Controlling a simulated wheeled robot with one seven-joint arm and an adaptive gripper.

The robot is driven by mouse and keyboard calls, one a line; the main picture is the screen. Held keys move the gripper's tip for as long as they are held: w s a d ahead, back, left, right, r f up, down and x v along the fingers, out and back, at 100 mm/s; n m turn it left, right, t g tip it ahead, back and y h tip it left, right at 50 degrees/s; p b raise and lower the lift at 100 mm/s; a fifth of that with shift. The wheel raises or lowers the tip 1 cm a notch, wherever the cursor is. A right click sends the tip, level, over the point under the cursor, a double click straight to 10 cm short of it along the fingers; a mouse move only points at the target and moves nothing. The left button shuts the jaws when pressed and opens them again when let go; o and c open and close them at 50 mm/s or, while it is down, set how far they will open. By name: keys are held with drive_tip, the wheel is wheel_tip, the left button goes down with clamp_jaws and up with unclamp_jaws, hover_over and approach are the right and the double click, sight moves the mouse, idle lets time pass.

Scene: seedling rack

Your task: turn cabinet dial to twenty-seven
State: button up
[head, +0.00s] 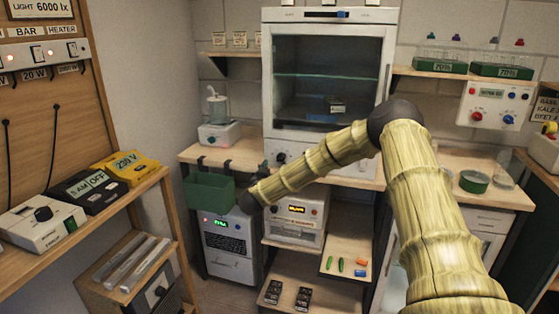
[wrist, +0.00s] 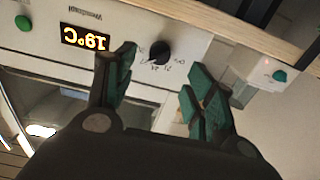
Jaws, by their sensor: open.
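The cabinet dial (wrist: 160,52) is a small black knob on a white panel, seen upside down in the wrist view. Small marks ring it, too blurred to read its setting. An orange display (wrist: 86,38) beside it reads 19°C. In the head view an orange display (head: 296,209) shows on the white cabinet (head: 296,232); I cannot make out its dial there. My gripper (wrist: 160,75) is open, its green fingers on either side of and short of the dial, apart from it.
A green bin (head: 209,192) hangs from the counter edge near my gripper. A white unit with a keypad (head: 228,245) stands left of the cabinet. A glass-fronted cabinet (head: 330,75) stands above on the counter. A shelf with small items (head: 345,255) lies to the right.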

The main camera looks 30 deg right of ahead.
sight(280, 160)
drive_tip(key=x, duration=0.8)
drive_tip(key=shift+w+d+p, duration=0.1)
drive_tip(key=shift+d+p, duration=0.1)
drive_tip(key=shift+p, duration=0.15)
drive_tip(key=c, duration=1)
drive_tip(key=shift+a+r, duration=0.1)
